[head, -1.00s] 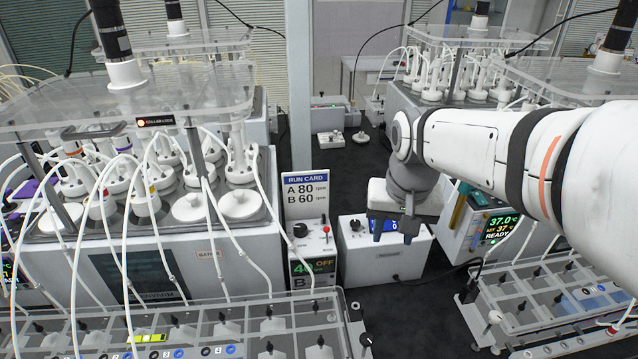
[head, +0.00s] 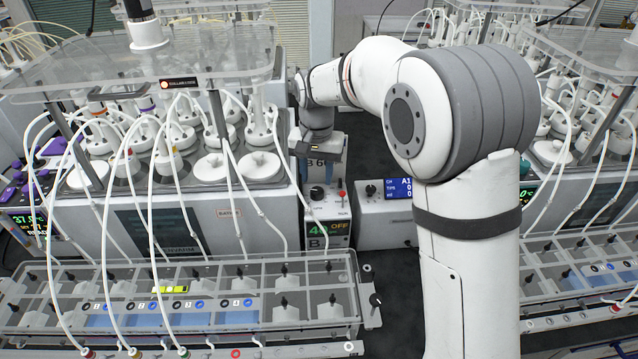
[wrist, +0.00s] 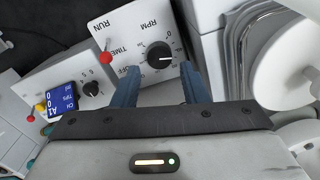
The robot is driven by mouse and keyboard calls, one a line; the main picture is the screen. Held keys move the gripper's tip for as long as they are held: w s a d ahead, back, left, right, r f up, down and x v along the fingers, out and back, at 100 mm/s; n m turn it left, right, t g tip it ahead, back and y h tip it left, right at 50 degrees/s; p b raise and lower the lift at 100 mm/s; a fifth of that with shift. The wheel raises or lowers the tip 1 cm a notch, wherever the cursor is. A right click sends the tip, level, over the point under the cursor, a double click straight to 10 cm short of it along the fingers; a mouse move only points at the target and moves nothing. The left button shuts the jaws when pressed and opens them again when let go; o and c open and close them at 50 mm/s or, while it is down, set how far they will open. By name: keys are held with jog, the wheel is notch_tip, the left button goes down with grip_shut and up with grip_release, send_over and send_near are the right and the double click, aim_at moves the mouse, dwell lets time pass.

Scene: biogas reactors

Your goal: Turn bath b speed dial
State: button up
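The bath B speed dial is a black knob (head: 317,192) on top of a white control box (head: 328,212) marked B. Its display shows OFF beside a partly legible number. In the wrist view the dial (wrist: 160,56) sits in a printed RPM scale, with a white pointer line on it. My gripper (head: 318,155) is above and behind the box in the head view. In the wrist view my gripper (wrist: 158,80) is open, with its two blue fingers apart. The dial shows in line with the gap between them, and nothing is held. I cannot tell contact.
A red toggle switch (wrist: 106,58) stands beside the dial, near RUN. A second box with a blue display (head: 398,188) and its own knob (head: 371,190) stands to the right. The reactor bath (head: 195,225) with white lids and tubes is at left. The run card is mostly hidden by my gripper.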

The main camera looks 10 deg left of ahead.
aim_at(317, 190)
jog(key=shift+f+p, duration=0.3)
jog(key=shift+f, duration=1.8)
jog(key=shift+c, duration=0.4)
jog(key=c, duration=0.6)
